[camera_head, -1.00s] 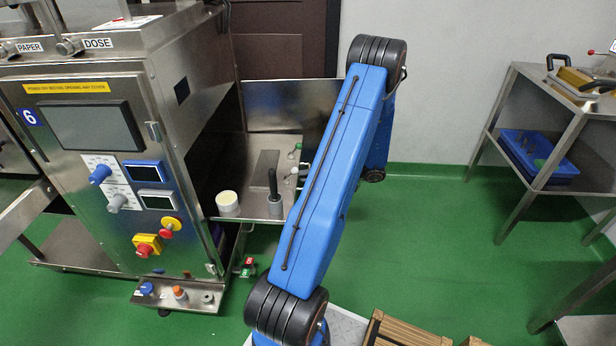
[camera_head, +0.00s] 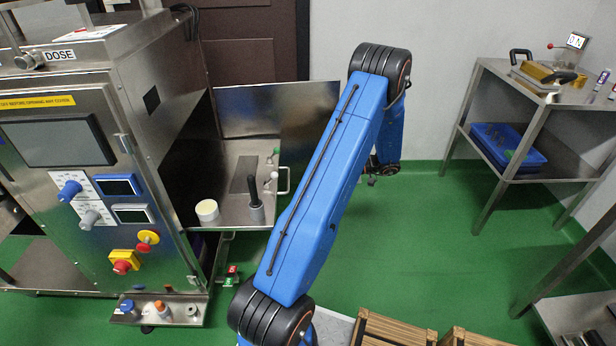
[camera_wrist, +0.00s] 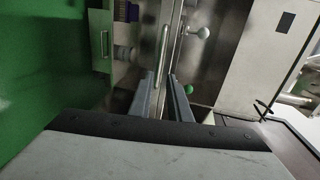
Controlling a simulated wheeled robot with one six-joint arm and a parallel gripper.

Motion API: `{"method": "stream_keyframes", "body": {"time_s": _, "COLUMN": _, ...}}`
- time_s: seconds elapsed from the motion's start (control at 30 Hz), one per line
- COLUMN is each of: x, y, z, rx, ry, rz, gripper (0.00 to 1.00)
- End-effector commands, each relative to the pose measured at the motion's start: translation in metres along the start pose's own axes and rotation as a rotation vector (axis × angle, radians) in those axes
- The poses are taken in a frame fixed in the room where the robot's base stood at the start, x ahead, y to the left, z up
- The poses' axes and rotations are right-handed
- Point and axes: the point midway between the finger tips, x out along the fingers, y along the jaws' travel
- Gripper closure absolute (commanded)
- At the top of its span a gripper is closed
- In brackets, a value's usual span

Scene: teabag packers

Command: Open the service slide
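The service slide appears to be the steel tray (camera_head: 228,213) at the right side of the packing machine, with a bar handle (camera_head: 284,180) on its right end. In the wrist view a bar handle (camera_wrist: 161,56) stands upright in the picture, ahead of and in line with the gap between my fingers. My gripper (camera_wrist: 161,80) is open, its two grey fingers apart with nothing held. In the head view my gripper (camera_head: 371,181) shows small beyond my blue arm, right of the tray and apart from its handle.
A white cup (camera_head: 207,210), a black-handled tool (camera_head: 255,198) and levers with a green knob (camera_head: 276,152) and white knob (camera_head: 273,176) are at the tray. Another handle (camera_wrist: 103,43) is at left in the wrist view. A steel table (camera_head: 480,195) stands right. Green floor (camera_head: 410,255) between is clear.

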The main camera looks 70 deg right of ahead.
Motion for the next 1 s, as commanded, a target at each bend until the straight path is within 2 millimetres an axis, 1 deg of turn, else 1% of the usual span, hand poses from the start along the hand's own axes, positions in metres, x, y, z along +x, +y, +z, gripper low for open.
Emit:
{"method": "stream_keyframes", "body": {"time_s": 0.03, "x": -0.008, "y": 0.000, "z": 0.000, "rx": 0.000, "ry": 0.001, "rz": 0.000, "gripper": 0.83}}
{"method": "stream_keyframes", "body": {"time_s": 0.1, "x": -0.017, "y": 0.001, "z": 0.000, "rx": 0.000, "ry": 0.002, "rz": 0.001, "gripper": 0.83}}
{"method": "stream_keyframes", "body": {"time_s": 0.3, "x": -0.030, "y": 0.000, "z": 0.000, "rx": 0.000, "ry": -0.001, "rz": -0.001, "gripper": 0.83}}
{"method": "stream_keyframes", "body": {"time_s": 0.9, "x": -0.032, "y": 0.000, "z": 0.000, "rx": 0.001, "ry": 0.000, "rz": 0.000, "gripper": 0.83}}
{"method": "stream_keyframes", "body": {"time_s": 1.0, "x": -0.030, "y": -0.002, "z": 0.000, "rx": 0.000, "ry": -0.006, "rz": 0.004, "gripper": 0.83}}
